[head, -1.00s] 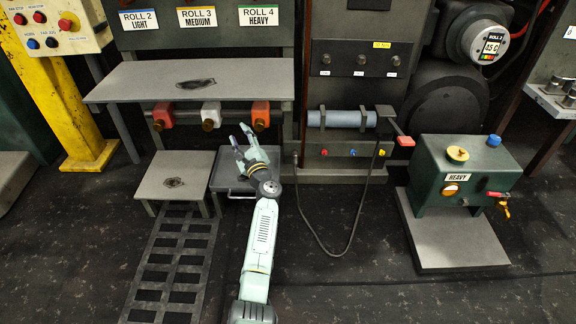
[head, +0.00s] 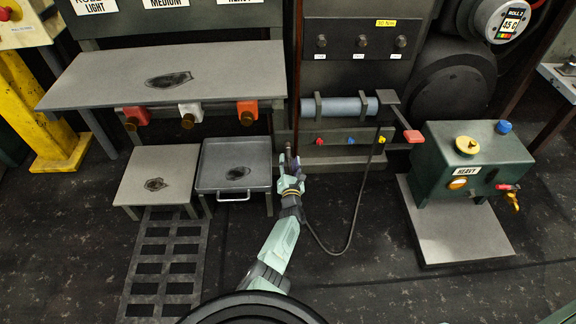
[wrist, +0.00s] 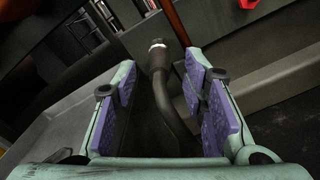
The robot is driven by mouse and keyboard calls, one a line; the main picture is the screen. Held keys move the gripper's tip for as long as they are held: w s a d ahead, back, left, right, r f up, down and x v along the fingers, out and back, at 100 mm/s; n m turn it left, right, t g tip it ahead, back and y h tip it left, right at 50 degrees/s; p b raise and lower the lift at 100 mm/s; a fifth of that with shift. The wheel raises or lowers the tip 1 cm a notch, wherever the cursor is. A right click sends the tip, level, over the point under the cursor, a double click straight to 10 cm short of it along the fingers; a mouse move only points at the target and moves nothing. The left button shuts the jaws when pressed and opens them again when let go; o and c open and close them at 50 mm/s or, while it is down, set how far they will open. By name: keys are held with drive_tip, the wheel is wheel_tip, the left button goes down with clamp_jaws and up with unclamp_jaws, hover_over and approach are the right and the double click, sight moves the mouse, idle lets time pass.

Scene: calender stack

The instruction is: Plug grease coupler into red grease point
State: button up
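The grease coupler (wrist: 158,55) is a dark cylinder with a pale ring on a black hose (wrist: 172,105). In the wrist view it lies ahead of my gripper (wrist: 165,95), with the hose running between the two purple-padded fingers. The fingers are apart, with a gap on both sides of the hose. In the head view my gripper (head: 290,168) is at the left end of the hose (head: 345,235) and mostly hides the coupler. The red grease point (head: 319,141) is a small red knob on the machine's low ledge, right of my gripper. A red part (wrist: 248,3) shows at the wrist view's top edge.
A blue (head: 351,141) and a yellow point (head: 382,140) share the ledge. A grey tray cart (head: 215,186) stands close left of my gripper. A grey-blue cylinder (head: 340,106) and a red-ended lever (head: 413,137) are above. A green HEAVY tank (head: 440,165) stands right.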

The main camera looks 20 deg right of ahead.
sight(288, 152)
drive_tip(key=b+x, duration=0.1)
drive_tip(key=x, duration=0.1)
drive_tip(key=b+x, duration=0.2)
drive_tip(key=shift+f, duration=0.2)
drive_tip(key=shift+w+d+r+b, duration=0.15)
drive_tip(key=shift+w+d+b, duration=0.05)
drive_tip(key=shift+w+b, duration=0.45)
clamp_jaws()
